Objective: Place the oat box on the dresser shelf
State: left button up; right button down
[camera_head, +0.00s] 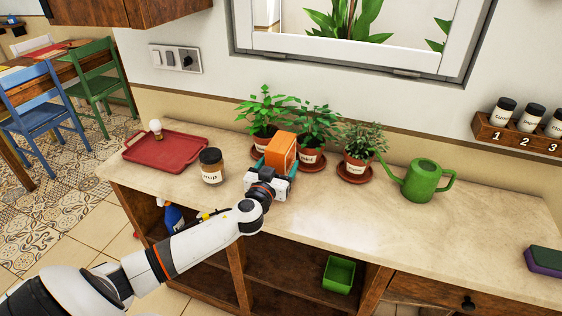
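An orange box (280,151), which looks like the oat box, is upright at the countertop's back, in front of the potted plants. My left gripper (277,168) reaches in from the left, with its fingers on both sides of the box and seemingly shut on it. The gripper hides the box's lower part, so I cannot tell whether it touches the countertop. The wooden dresser (237,262) has open shelf compartments below the countertop (330,213). My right gripper is not in view.
Potted plants (316,127) stand close behind the box. A green watering can (421,181) is to the right. A green container (338,274) sits on a lower shelf.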

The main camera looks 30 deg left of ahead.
pick_arm(q)
jog(key=shift+x, duration=1.25)
jog(key=shift+f, duration=0.1)
jog(key=c, duration=1.4)
jog(key=shift+c, duration=0.4)
